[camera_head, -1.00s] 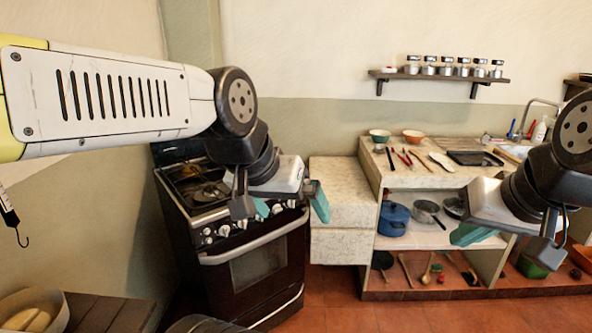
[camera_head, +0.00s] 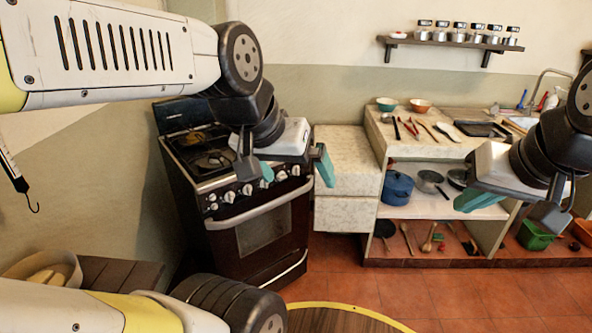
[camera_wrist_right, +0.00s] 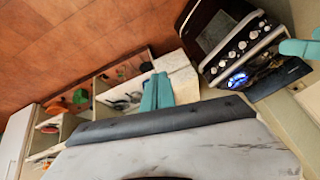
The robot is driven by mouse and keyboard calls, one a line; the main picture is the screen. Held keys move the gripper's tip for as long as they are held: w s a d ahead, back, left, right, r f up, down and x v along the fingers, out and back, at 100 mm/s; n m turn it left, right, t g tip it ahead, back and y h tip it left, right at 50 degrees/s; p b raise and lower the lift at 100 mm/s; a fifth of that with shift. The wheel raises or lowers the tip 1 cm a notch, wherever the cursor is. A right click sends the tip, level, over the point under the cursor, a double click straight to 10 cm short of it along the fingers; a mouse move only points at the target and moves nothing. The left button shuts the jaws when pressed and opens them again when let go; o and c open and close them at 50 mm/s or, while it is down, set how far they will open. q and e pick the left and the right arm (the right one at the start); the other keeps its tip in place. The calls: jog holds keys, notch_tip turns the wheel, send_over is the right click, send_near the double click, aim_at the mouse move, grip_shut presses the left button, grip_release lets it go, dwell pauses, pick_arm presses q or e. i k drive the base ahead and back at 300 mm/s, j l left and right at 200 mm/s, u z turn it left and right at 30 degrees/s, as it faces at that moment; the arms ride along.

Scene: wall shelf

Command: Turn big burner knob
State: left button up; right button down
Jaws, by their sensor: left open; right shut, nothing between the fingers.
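The dark stove (camera_head: 225,165) stands at left in the head view, with a row of silver knobs (camera_head: 229,197) along its front panel. The knobs also show in the right wrist view (camera_wrist_right: 232,55); I cannot tell which one serves the big burner. A blue glow shows on one burner (camera_wrist_right: 237,80) there. My left gripper (camera_head: 295,168) is open and empty, with its teal fingers in front of the panel's right end, partly covering it. Contact with a knob cannot be told. My right gripper (camera_head: 478,200) is shut and empty, well right of the stove; its fingers show in the wrist view (camera_wrist_right: 157,92).
A stone counter (camera_head: 415,150) with utensils and bowls stands right of the stove, pots below it. A spice shelf (camera_head: 450,42) hangs on the wall. A wooden table edge (camera_head: 345,312) shows at bottom. Red floor (camera_head: 400,285) lies clear before the stove.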

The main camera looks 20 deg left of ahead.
aim_at(281, 175)
jog(key=i+l+u, duration=0.15)
jog(key=u, duration=0.2)
jog(key=i+l+u, duration=0.1)
jog(key=u, duration=0.25)
jog(key=l+u, duration=0.35)
